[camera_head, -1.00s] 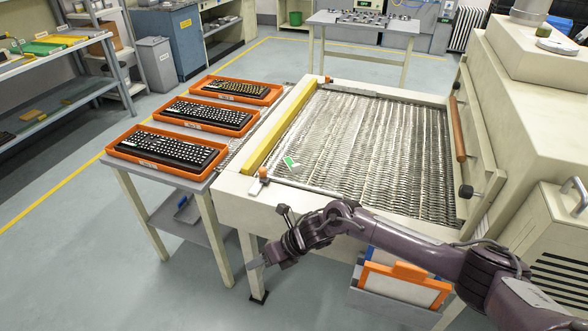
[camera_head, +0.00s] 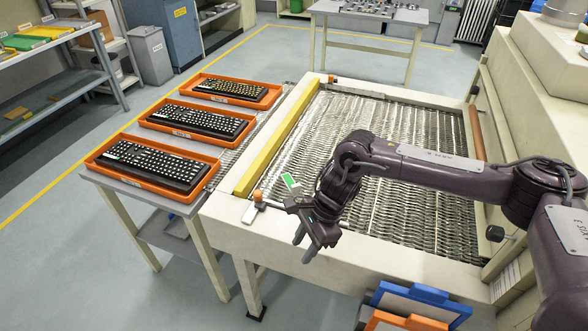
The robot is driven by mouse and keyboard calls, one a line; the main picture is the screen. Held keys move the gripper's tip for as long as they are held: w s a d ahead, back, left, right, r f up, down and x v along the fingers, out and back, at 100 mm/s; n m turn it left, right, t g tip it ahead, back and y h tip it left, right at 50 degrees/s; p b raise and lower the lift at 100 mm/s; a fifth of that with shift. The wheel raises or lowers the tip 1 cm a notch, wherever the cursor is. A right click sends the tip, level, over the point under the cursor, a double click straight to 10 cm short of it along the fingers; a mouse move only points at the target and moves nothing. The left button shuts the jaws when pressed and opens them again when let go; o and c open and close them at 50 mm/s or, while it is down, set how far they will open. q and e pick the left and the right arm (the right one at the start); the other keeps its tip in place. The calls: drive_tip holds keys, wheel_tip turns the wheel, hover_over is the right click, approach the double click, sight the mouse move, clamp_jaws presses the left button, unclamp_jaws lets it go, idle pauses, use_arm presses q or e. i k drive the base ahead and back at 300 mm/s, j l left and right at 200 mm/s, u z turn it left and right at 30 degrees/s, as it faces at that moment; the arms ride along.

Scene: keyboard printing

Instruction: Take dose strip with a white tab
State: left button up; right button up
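A small green strip with a white part (camera_head: 291,184) lies on the near left corner of the metal mesh belt, beside the yellow bar. My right gripper (camera_head: 304,247) is just in front of the strip, over the near edge of the conveyor frame, with its fingers pointing down. Two fingertips show with a gap between them, and nothing shows between them. The gripper is apart from the strip. My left gripper is not in view.
The mesh belt (camera_head: 395,130) sits in a cream frame with a yellow bar (camera_head: 277,145) along its left side. Left of it, orange trays with keyboards (camera_head: 155,165) stand on a table. Blue and orange framed boards (camera_head: 430,294) stand below the front edge.

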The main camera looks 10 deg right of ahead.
sight(294, 187)
drive_tip(key=i+l, duration=0.2)
drive_tip(key=i, duration=0.25)
drive_tip(key=i+l, duration=0.15)
drive_tip(key=i, duration=0.3)
